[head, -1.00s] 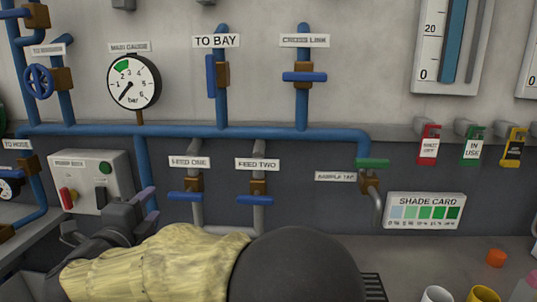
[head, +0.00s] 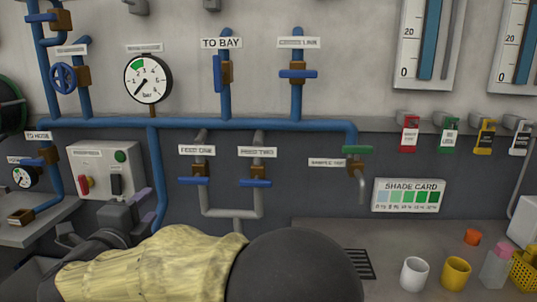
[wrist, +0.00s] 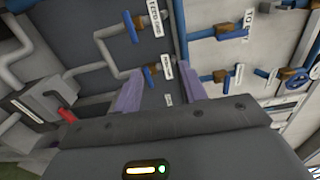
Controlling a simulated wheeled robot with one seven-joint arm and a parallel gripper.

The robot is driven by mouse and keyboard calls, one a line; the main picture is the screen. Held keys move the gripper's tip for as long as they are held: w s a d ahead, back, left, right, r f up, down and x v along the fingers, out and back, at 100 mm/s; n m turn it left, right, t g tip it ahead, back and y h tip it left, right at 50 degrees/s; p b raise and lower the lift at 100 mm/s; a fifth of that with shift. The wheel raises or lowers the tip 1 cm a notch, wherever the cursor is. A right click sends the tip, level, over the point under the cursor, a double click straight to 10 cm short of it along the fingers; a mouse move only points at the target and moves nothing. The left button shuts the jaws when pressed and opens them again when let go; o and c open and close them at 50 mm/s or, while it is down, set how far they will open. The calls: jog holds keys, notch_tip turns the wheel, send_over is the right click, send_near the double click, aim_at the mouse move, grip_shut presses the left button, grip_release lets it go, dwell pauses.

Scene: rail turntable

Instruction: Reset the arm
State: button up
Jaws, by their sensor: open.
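My gripper (wrist: 160,92) shows in the wrist view with its two purple fingers apart and nothing between them. In the head view my gripper (head: 140,200) is at the lower left, in front of the grey pump box (head: 100,170), partly hidden by my own arm. My arm, in a yellow sleeve, lies across the bottom of the head view. The wrist view is tilted and shows the pipes, valves and the box's red switch (wrist: 66,115) beyond the fingers.
Blue pipes with the TO BAY valve (head: 217,73), cross link valve (head: 298,73) and feed valves (head: 255,183) cover the wall. A white cup (head: 414,273), a yellow cup (head: 456,274) and a bottle (head: 495,267) stand on the counter at right. Tags (head: 409,134) hang above.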

jog(key=w+d+f+n+y, duration=0.3)
jog(key=w+d+n+y, duration=0.15)
jog(key=w+n, duration=0.25)
jog(key=s+d+f+n+g, duration=0.1)
jog(key=d+f+n+g, duration=0.65)
jog(key=d+f, duration=0.7)
jog(key=s+d+f+n+g+h, duration=0.2)
jog(key=s+d+f+g, duration=0.3)
jog(key=s+d, duration=0.45)
jog(key=s+d+f+n+g+h, duration=0.1)
jog(key=s+d+f+n+g, duration=0.2)
jog(key=s+d+f, duration=0.5)
jog(key=d+f+b, duration=0.3)
jog(key=f+b, duration=0.5)
jog(key=b, duration=0.2)
jog(key=w+p+v, duration=0.2)
jog(key=p+v, duration=1)
jog(key=w+r+p+v, duration=0.1)
jog(key=w+p+v, duration=0.2)
jog(key=p+v, duration=0.9)
jog(key=shift+s+a+r+p, duration=0.15)
jog(key=shift+a+r+p, duration=0.1)
jog(key=shift+a+p, duration=0.05)
